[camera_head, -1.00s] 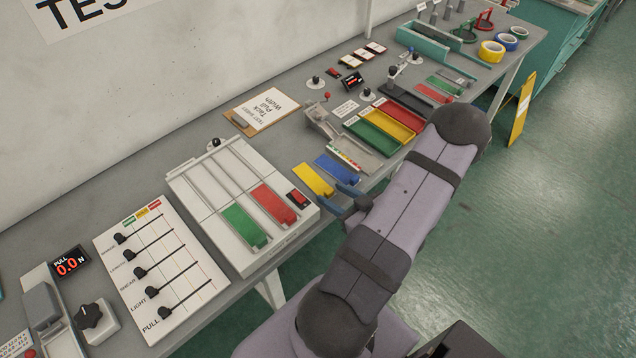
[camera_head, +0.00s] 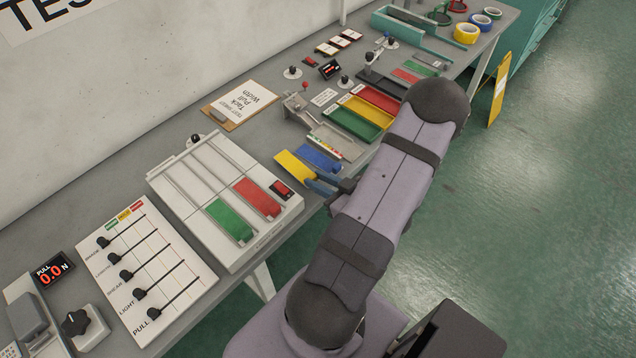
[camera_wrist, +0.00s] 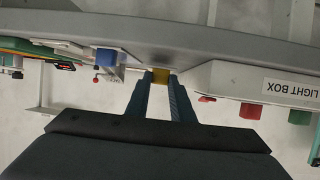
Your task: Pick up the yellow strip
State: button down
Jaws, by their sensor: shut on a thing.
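The yellow strip (camera_head: 293,166) lies at the table's front edge in the head view, just left of the blue strip (camera_head: 318,157). My gripper (camera_head: 315,182) reaches in from the front with its blue fingers shut on the strip's near end. In the wrist view the yellow strip's end (camera_wrist: 160,76) sits between the fingertips (camera_wrist: 160,84). The blue strip (camera_wrist: 107,58) is left of the fingers there. I cannot tell whether the yellow strip is clear of the table.
The white light box (camera_head: 215,235) with green and red strips is to the left. A grey holder (camera_head: 338,146) and coloured trays (camera_head: 357,124) are to the right. A clipboard (camera_head: 240,101) lies behind. The table edge is close to my gripper.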

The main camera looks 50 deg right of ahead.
notch_tip(320, 180, up, 8)
jog(key=f+b, duration=0.2)
jog(key=s+f+b, duration=0.1)
jog(key=shift+d+f, duration=0.35)
jog(key=shift+d, duration=0.05)
jog(key=d+b, duration=0.1)
jog(key=d, duration=0.4)
jog(key=d+f+b, duration=0.1)
jog(key=d, duration=0.2)
jog(key=shift+s+d+b, duration=0.25)
jog(key=shift+d+b, duration=0.1)
jog(key=d+r+n+y, duration=0.1)
jog(key=d+r, duration=0.5)
jog(key=d, duration=0.1)
jog(key=shift+d, duration=0.2)
jog(key=shift+w, duration=0.1)
